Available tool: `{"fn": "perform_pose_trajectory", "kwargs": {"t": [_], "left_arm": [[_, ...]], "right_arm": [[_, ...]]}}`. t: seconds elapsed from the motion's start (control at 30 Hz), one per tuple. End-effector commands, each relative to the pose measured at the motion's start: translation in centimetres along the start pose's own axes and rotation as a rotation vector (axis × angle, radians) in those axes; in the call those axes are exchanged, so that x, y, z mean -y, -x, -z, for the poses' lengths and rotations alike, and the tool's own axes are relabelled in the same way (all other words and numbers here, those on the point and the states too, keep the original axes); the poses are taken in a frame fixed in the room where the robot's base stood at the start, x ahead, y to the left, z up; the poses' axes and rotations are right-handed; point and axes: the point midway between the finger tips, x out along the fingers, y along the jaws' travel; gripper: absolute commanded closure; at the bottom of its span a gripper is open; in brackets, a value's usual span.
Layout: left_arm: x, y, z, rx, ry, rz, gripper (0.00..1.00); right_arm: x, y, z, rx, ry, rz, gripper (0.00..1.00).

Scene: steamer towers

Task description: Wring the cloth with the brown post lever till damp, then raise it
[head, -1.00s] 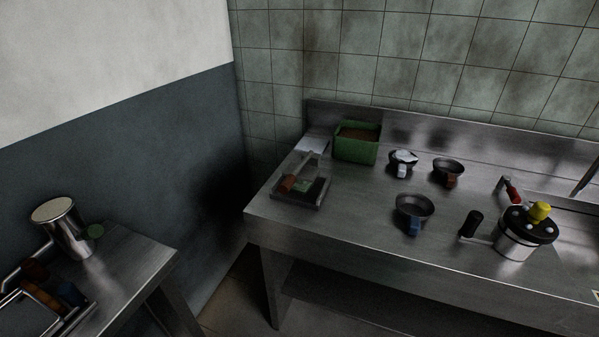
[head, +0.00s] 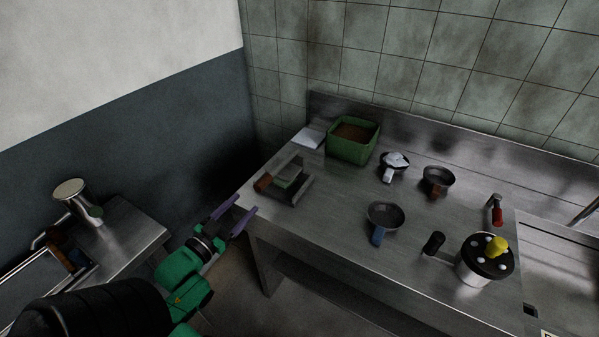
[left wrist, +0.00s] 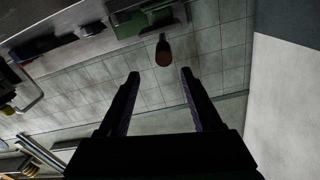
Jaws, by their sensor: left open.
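The wringer (head: 297,194) stands at the left end of the steel counter. Its lever ends in a brown grip (head: 263,183), which points left toward the counter's edge. A greenish flat piece (head: 288,174), perhaps the cloth, lies in the wringer beside the lever; how wet it is I cannot tell. My left gripper (head: 234,213) is open and empty, just off the counter's left edge, in front of and left of the grip. In the left wrist view, the brown grip (left wrist: 163,52) shows ahead between the open fingers (left wrist: 160,74), not touching them. My right gripper is not in view.
A green bin (head: 350,152) stands behind the wringer. Several small pans, one a dark pan (head: 385,215), and a pot with a yellow knob (head: 484,262) stand to the right. A side table (head: 135,228) with a metal cup (head: 72,193) is at left.

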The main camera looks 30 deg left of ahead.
Motion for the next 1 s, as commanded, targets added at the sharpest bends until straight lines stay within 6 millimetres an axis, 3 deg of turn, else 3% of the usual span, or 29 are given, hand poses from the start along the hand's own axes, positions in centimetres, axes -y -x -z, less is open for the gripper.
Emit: {"fn": "perform_pose_trajectory", "kwargs": {"t": [0.23,0.5,0.63,0.87,0.9,1.0], "left_arm": [[0.1,-6.0,0.3,-0.004,-0.002,0.001,0.34],[0.0,-12.3,0.0,0.001,-0.001,0.001,0.34],[0.0,-13.5,-0.2,0.003,-0.001,0.000,0.34],[0.0,-13.7,-0.2,0.004,-0.001,0.000,0.34],[0.0,-13.7,-0.2,0.004,-0.001,0.000,0.38],[0.0,-13.7,-0.2,0.004,-0.001,0.000,0.77]], "right_arm": [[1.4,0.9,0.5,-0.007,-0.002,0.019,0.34],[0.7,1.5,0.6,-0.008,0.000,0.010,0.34],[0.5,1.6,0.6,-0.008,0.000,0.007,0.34],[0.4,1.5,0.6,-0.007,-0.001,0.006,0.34],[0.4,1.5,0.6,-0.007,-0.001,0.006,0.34],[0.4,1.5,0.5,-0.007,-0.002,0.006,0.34]]}}
